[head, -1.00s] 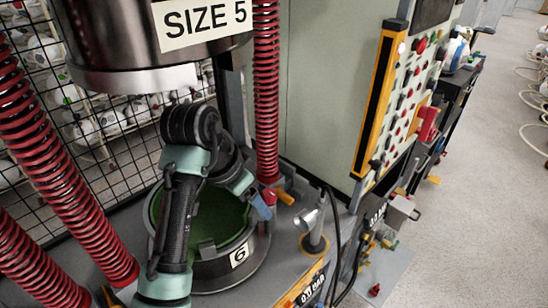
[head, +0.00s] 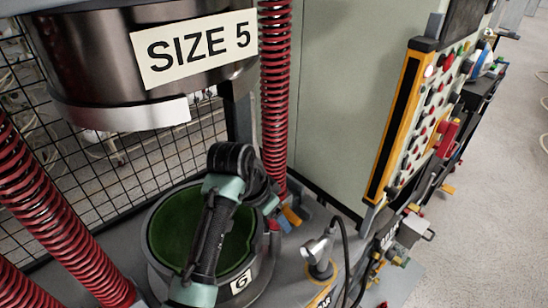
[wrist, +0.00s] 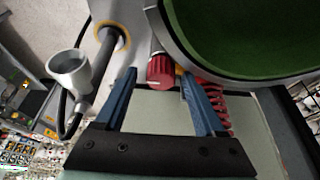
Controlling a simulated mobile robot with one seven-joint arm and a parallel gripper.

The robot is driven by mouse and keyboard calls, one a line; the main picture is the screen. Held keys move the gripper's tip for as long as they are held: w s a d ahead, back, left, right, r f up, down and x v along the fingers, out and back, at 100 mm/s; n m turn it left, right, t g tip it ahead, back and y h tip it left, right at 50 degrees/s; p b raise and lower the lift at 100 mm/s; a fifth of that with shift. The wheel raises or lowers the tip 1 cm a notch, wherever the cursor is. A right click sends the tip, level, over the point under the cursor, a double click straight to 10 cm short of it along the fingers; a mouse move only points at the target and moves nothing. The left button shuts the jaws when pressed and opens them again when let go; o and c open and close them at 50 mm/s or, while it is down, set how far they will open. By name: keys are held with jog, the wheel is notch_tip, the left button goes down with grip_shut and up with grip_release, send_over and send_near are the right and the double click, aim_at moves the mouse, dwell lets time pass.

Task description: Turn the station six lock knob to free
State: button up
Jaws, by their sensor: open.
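The red ribbed lock knob (wrist: 160,71) shows in the wrist view beside the green-lined bowl (wrist: 250,35). My gripper (wrist: 159,84) is open, with its two blue fingers apart and the knob appearing between their tips. I cannot tell how far the tips are from the knob, and no contact shows. In the head view the bowl (head: 160,220) bears a label "6", and my arm crosses in front of it. My gripper (head: 271,206) is at the bowl's right side there, partly hidden by my arm. The knob's setting cannot be read.
A metal cup on a stand (head: 318,252) with a black cable stands right of the bowl. A press head (head: 100,70) marked "SIZE 5" hangs above. Red springs (head: 275,100) rise beside it. A button panel (head: 430,110) is at right.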

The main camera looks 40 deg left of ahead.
grip_shut()
dwell(0.3)
jog(key=n+p, duration=0.1)
jog(key=n+y+p, duration=0.1)
jog(key=shift+r+n, duration=0.2)
jog(key=shift+n, duration=0.1)
jog(key=shift+w+f+n+y+p, duration=0.1)
jog(key=shift+n+y+p, duration=0.5)
jog(key=shift+n+p, duration=0.8)
jog(key=shift+n, duration=0.3)
